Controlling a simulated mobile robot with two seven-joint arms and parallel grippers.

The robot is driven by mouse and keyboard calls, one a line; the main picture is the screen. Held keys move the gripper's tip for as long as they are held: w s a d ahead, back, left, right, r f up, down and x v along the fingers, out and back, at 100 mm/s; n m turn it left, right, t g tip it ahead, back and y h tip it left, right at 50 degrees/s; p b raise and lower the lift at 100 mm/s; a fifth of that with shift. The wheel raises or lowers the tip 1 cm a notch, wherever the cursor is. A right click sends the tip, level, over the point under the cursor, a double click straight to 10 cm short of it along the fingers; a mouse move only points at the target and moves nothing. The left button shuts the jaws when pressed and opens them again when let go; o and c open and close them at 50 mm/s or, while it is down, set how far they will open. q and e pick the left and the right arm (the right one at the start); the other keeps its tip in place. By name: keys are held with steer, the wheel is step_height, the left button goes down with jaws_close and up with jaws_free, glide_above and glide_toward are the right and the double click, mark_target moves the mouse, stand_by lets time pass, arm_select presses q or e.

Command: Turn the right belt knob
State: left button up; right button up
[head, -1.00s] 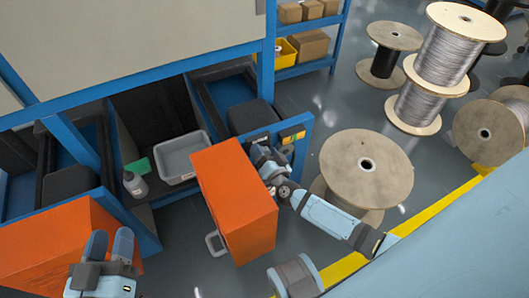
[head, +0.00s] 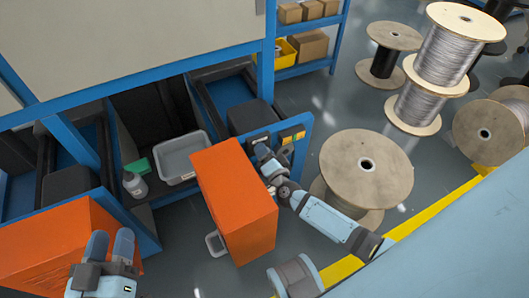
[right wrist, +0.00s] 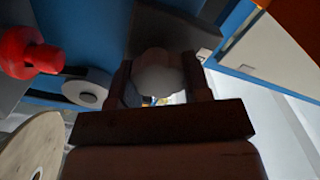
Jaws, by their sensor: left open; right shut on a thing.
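The right belt knob (right wrist: 160,76) shows in the right wrist view as a pale rounded piece between the two dark fingers of my right gripper (right wrist: 160,88). The fingers are shut on it. In the head view my right gripper (head: 261,152) reaches the left part of the small control panel (head: 292,136) on the blue frame, and the knob is hidden behind the fingers there. My left gripper (head: 110,245) is open and empty at the lower left, in front of an orange box.
A red button-like part (right wrist: 28,54) and a grey-white round part (right wrist: 88,90) sit left of the fingers. An orange box (head: 235,200) stands close beside my right arm. A wooden spool (head: 366,170) stands to its right. A grey bin (head: 182,157) and a bottle (head: 135,185) stand left.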

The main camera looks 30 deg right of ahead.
steer(key=shift+m, duration=0.5)
arm_select(q)
steer(key=shift+d+r, duration=0.15)
steer(key=shift+r, duration=0.45)
arm_select(e)
steer(key=shift+m, duration=0.5)
arm_select(q)
steer(key=shift+w+h, duration=0.1)
steer(key=shift+h, duration=0.2)
arm_select(e)
steer(key=o, duration=0.9)
arm_select(q)
steer(key=shift+s+f, duration=0.2)
steer(key=shift+f, duration=0.05)
